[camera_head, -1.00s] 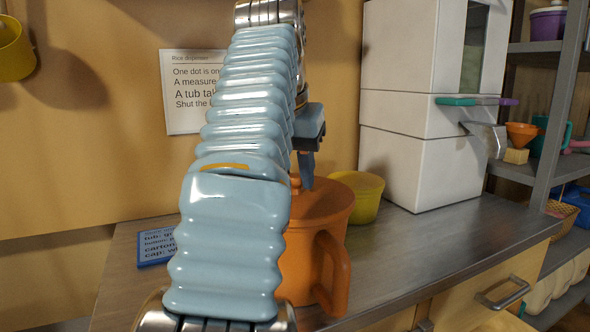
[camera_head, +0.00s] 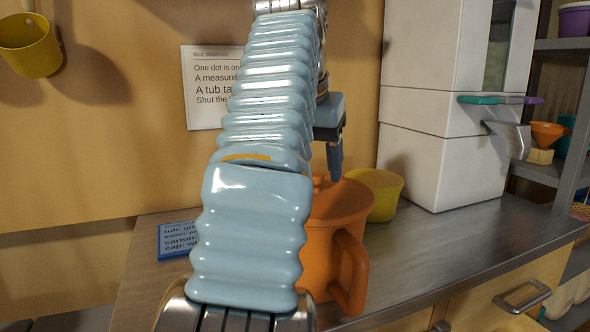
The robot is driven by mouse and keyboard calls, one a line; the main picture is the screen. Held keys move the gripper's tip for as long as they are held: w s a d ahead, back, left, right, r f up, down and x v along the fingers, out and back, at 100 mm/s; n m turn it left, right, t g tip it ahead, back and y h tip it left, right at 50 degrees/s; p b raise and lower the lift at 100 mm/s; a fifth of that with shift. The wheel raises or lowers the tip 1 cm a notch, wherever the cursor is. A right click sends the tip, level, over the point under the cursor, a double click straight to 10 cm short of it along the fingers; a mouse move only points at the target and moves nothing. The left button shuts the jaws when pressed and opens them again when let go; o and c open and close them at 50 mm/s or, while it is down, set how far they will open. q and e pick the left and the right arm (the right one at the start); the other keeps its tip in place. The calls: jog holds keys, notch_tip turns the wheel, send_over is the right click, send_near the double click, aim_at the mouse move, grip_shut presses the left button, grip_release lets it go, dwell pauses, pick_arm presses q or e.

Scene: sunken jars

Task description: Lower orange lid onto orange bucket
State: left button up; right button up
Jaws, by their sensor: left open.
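The orange bucket (camera_head: 325,255) stands on the counter, with its handle toward the front right. The orange lid (camera_head: 345,200) lies on top of it and looks level. The lid's knob (camera_head: 320,180) is partly hidden by my left arm. My left gripper (camera_head: 335,172) is open and points down just above the lid, beside the knob as seen here. Only one finger shows clearly, and I cannot tell whether it touches the lid. My arm hides the left side of bucket and lid. My right gripper is not in view.
A yellow tub (camera_head: 385,203) stands just behind the bucket, to the right. A white dispenser (camera_head: 430,160) with a metal spout (camera_head: 513,138) stands further right. A blue sign (camera_head: 177,240) lies at left. A yellow bucket (camera_head: 30,50) hangs on the wall. The counter's right front is clear.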

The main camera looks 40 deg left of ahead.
pick_arm(q)
jog(key=s, duration=0.1)
jog(key=s+d+b, duration=0.1)
jog(key=s, duration=0.1)
jog(key=s+d+r, duration=0.1)
jog(key=s, duration=0.1)
jog(key=shift+s+r+b, duration=0.1)
jog(key=shift+s+b, duration=0.15)
jog(key=shift+b, duration=0.15)
jog(key=s+d, duration=0.2)
jog(key=s, duration=0.4)
jog(key=shift+s+p, duration=0.25)
jog(key=shift+p, duration=0.1)
jog(key=shift+r, duration=0.1)
